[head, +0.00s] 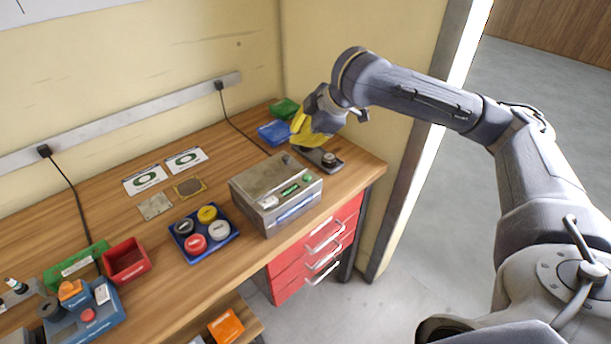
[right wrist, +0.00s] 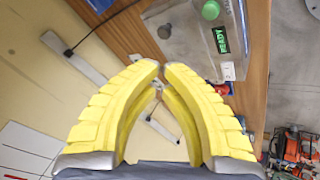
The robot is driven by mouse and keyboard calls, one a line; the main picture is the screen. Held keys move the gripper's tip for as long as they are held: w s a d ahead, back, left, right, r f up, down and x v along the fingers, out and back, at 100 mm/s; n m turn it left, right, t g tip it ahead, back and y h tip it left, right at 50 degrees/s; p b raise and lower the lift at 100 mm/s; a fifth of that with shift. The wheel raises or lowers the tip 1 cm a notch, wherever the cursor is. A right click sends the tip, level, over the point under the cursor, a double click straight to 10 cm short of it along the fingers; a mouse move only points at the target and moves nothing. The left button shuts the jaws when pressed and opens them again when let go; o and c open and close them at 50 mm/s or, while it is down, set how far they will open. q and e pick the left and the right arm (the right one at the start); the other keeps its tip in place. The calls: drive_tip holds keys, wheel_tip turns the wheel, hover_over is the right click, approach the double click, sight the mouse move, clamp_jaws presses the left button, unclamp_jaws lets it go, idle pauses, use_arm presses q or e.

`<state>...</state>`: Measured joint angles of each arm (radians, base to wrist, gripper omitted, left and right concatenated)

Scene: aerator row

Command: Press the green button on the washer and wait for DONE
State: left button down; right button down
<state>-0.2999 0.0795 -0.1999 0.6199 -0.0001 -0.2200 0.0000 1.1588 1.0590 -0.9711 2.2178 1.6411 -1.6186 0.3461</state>
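The washer (head: 262,188) is a grey metal box near the right end of the bench, lid closed. Its green button (head: 307,178) is on the front right, beside a small lit green display (head: 290,190). In the right wrist view, the green button (right wrist: 210,10) is at the top and the display (right wrist: 221,40), seen turned, appears to read READY. My right gripper (head: 302,138) has yellow fingers and is above the bench behind the washer, apart from the button. In the right wrist view its fingertips (right wrist: 163,70) nearly meet, with nothing between them. My left gripper is out of view.
A black base with a knob (head: 329,160) sits right of the washer. Blue (head: 272,134) and green (head: 285,108) bins stand behind. A blue tray (head: 186,254) of round caps, a red bin (head: 126,261) and a blue device (head: 92,325) are left.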

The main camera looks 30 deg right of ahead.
drive_tip(key=shift+f, duration=0.1)
approach(295, 171)
drive_tip(key=shift+w+a+r+x, duration=0.1)
drive_tip(key=shift+x, duration=0.75)
drive_tip(key=shift+w+a+r+x, duration=0.1)
drive_tip(key=shift+x, duration=0.7)
drive_tip(key=shift+w+a+r+x, duration=0.1)
drive_tip(key=shift+w+x, duration=0.05)
drive_tip(key=shift+x, duration=0.7)
drive_tip(key=shift+f, duration=0.95)
idle(0.8)
drive_tip(key=shift+r, duration=0.9)
drive_tip(key=shift+r, duration=0.1)
drive_tip(key=shift+r, duration=2.4)
